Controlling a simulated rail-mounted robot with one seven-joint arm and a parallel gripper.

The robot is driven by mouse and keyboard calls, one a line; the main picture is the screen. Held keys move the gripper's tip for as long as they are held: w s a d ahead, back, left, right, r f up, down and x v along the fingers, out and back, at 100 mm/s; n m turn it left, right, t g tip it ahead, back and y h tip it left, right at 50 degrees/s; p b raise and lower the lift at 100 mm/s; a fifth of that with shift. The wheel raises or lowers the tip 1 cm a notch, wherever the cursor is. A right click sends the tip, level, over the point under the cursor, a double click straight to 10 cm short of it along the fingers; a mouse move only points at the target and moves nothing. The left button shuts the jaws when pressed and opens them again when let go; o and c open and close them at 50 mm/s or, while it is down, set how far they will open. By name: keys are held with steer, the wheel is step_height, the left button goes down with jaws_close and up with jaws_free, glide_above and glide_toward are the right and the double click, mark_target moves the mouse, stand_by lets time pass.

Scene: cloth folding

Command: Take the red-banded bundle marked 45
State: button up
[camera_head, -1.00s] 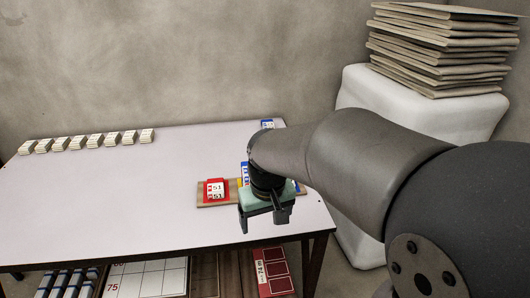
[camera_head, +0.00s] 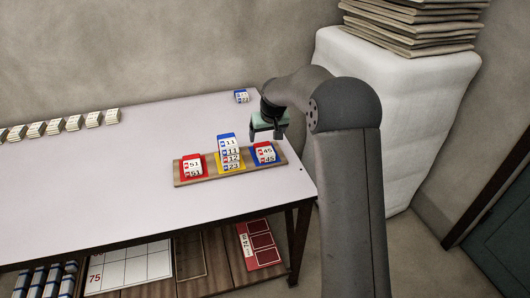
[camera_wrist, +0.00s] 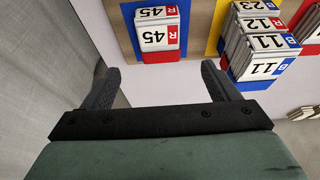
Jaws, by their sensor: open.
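The red-banded bundle marked 45 (camera_head: 265,153) lies on a blue pad at the right end of a wooden tray (camera_head: 205,177). Its mark shows twice. In the wrist view the bundle (camera_wrist: 159,37) shows upside down at top centre, ahead of the fingers, with red on its near side. My gripper (camera_head: 268,132) is open, above and behind the bundle in the head view. In the wrist view the fingers (camera_wrist: 160,85) are spread apart with nothing between them. The gripper does not touch the bundle.
A blue-marked stack (camera_head: 229,148) with 11 on top stands on the tray's yellow pad, close beside the 45. A red-banded 51 bundle (camera_head: 193,167) lies at the tray's left. Another blue-marked bundle (camera_head: 241,96) lies at the back edge. The table's middle (camera_head: 140,150) is clear.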

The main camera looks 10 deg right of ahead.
mark_target(265, 149)
steer(key=x, duration=0.3)
steer(key=shift+s+x, duration=0.15)
steer(key=shift+x, duration=1.2)
steer(key=shift+s+x, duration=0.2)
steer(key=shift+x, duration=1.2)
steer(key=c, duration=1.1)
